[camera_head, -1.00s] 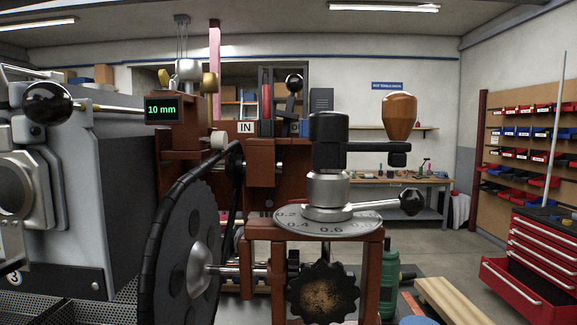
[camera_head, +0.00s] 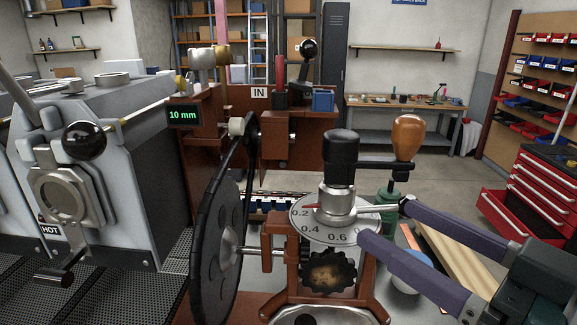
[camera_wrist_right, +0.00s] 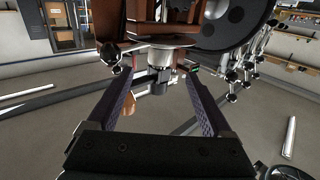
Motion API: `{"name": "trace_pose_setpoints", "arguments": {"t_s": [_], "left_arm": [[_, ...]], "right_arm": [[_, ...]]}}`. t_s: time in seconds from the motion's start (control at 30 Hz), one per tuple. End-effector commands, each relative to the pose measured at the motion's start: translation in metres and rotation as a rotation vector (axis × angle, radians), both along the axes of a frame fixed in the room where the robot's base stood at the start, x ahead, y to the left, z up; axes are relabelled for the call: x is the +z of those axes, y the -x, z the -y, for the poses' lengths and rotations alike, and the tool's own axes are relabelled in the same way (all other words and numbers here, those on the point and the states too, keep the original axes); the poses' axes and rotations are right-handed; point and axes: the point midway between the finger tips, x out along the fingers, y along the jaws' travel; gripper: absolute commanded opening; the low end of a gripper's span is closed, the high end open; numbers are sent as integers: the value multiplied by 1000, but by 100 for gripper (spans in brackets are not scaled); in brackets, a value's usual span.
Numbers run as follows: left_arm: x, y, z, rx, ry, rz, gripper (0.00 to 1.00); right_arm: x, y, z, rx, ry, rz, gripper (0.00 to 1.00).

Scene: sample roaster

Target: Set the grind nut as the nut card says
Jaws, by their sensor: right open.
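The grind nut (camera_head: 337,201) is a silver collar above a pale round dial (camera_head: 312,228) marked 0.2, 0.4 and 0.6. Its silver lever (camera_head: 374,209) points right, and its outer end is hard to make out behind a fingertip. My right gripper (camera_head: 383,220) comes in from the lower right, with its long purple-grey fingers apart near the lever. In the wrist view the right gripper (camera_wrist_right: 157,74) is open, with silver metal (camera_wrist_right: 158,58) beyond the gap. No contact can be made out. No nut card is readable. My left gripper is not in view.
A black crank with a wooden knob (camera_head: 408,137) rises above the nut, close to my fingers. A large black wheel (camera_head: 217,222) stands left of the dial. A display (camera_head: 185,115) reads 10 mm.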

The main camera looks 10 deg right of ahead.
Motion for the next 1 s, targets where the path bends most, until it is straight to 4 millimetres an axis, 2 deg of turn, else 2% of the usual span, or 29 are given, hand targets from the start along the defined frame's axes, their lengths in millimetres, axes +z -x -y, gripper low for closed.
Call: {"name": "trace_pose_setpoints", "arguments": {"t_s": [0.17,0.4,0.6,0.77,1.0], "left_arm": [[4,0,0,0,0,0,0],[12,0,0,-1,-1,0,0],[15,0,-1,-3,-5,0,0],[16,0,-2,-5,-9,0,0],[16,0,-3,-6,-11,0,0]], "right_arm": [[3,-16,-7,0,-4,7,84],[3,-54,-25,0,-2,7,84],[1,-78,-38,0,-2,5,84],[1,-87,-42,1,-2,4,84],[0,-88,-43,1,-1,3,84]]}}
